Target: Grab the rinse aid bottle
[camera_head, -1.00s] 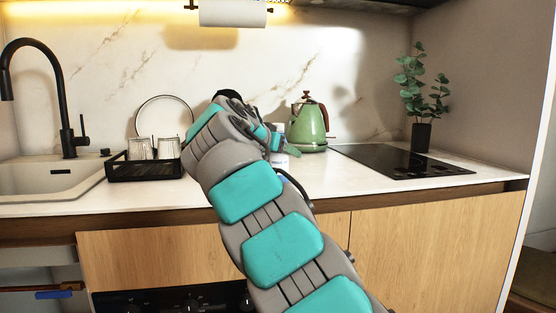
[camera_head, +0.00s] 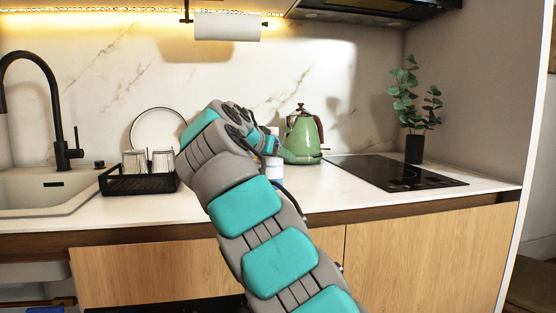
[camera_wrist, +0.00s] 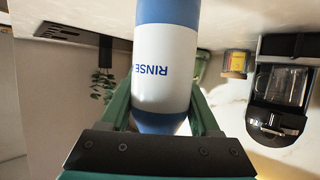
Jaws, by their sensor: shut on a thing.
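The rinse aid bottle (camera_wrist: 165,65) has a white label with blue "RINSE" lettering and blue ends. It appears upside down in the wrist view and stands between the two green fingers of my gripper (camera_wrist: 165,115), which are shut on it. In the head view my gripper (camera_head: 268,146) is in front of the counter's back area, left of the kettle. Only part of the bottle (camera_head: 273,163) shows there, behind my wrist and fingers. I cannot tell whether its base touches the counter.
A green kettle (camera_head: 303,137) stands close right of the bottle. A black hob (camera_head: 395,173) and potted plant (camera_head: 414,148) are farther right. A black rack with glasses (camera_head: 140,183) and a sink (camera_head: 40,195) are left. The wrist view shows a coffee machine (camera_wrist: 282,95) and yellow-lidded jar (camera_wrist: 235,62).

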